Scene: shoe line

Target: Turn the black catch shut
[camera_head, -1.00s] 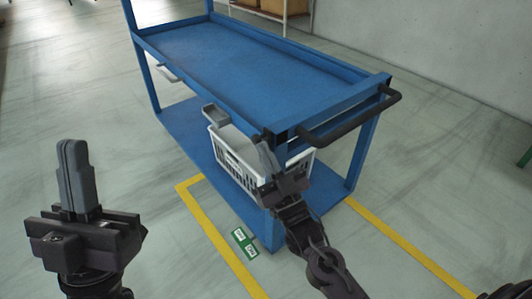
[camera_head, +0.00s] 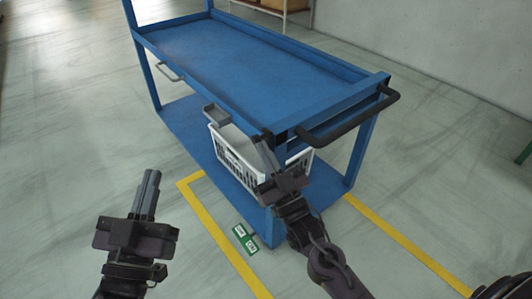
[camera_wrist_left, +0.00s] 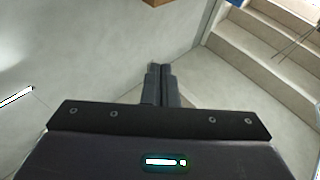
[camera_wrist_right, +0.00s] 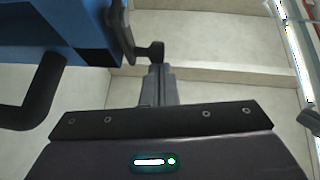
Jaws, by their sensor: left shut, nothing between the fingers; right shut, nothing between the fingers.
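The black catch (camera_wrist_right: 152,51) shows in the right wrist view, a dark lever with a rounded end beside the blue cart's corner. In the head view only a small dark part (camera_head: 268,136) shows at that corner, and its turn is too small to read. My right gripper (camera_head: 261,143) is shut and empty, its fingertips right at the catch. In the right wrist view these fingertips (camera_wrist_right: 160,69) are just below the rounded end; whether they touch it I cannot tell. My left gripper (camera_head: 151,174) is shut and empty, over the floor left of the cart.
The blue cart (camera_head: 235,62) has an empty top tray and a black push handle (camera_head: 350,122) at its right end. A white basket (camera_head: 236,161) stands on the lower shelf. The floor at left is clear.

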